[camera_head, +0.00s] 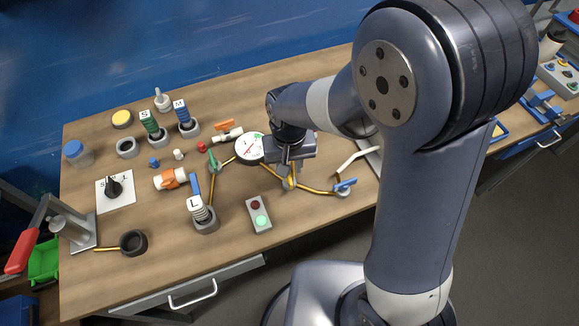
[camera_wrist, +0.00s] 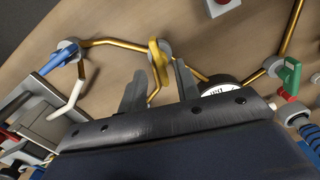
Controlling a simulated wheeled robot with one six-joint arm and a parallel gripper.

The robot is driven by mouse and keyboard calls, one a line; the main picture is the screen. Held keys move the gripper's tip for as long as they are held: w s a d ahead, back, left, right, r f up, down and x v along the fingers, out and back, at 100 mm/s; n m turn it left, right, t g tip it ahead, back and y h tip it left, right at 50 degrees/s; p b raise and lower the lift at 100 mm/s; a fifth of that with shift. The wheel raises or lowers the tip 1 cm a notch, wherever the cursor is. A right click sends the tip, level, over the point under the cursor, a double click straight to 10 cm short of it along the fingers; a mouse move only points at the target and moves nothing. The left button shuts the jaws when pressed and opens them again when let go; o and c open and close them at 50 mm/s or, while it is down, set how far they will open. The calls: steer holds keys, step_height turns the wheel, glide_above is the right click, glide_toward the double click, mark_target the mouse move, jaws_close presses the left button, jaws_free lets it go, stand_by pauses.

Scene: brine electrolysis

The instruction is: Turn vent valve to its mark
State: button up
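Several valves sit on the brass pipe run, and no readable label shows which is the vent valve. A yellow valve handle (camera_wrist: 157,52) is right by my gripper; it also shows partly under the gripper in the head view (camera_head: 289,182). My gripper (camera_wrist: 160,70) is open over the table, one finger on each side of the yellow handle's near end, with gaps visible. A blue-handled valve (camera_wrist: 60,60) is to the left in the wrist view, and at the right in the head view (camera_head: 345,185). A green-handled valve (camera_wrist: 290,74) is on the other side. No mark is discernible.
A round gauge (camera_head: 250,148) stands just left of my gripper, its face partly hidden in the wrist view. A box with red and green buttons (camera_head: 258,213) stands in front. Labelled bottles, orange-handled valves and a dial plate (camera_head: 103,202) fill the table's left.

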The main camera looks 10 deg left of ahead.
mark_target(289, 176)
steer(key=shift+w+f, duration=0.15)
steer(key=shift+f, duration=1.4)
steer(key=shift+c, duration=0.3)
jaws_close()
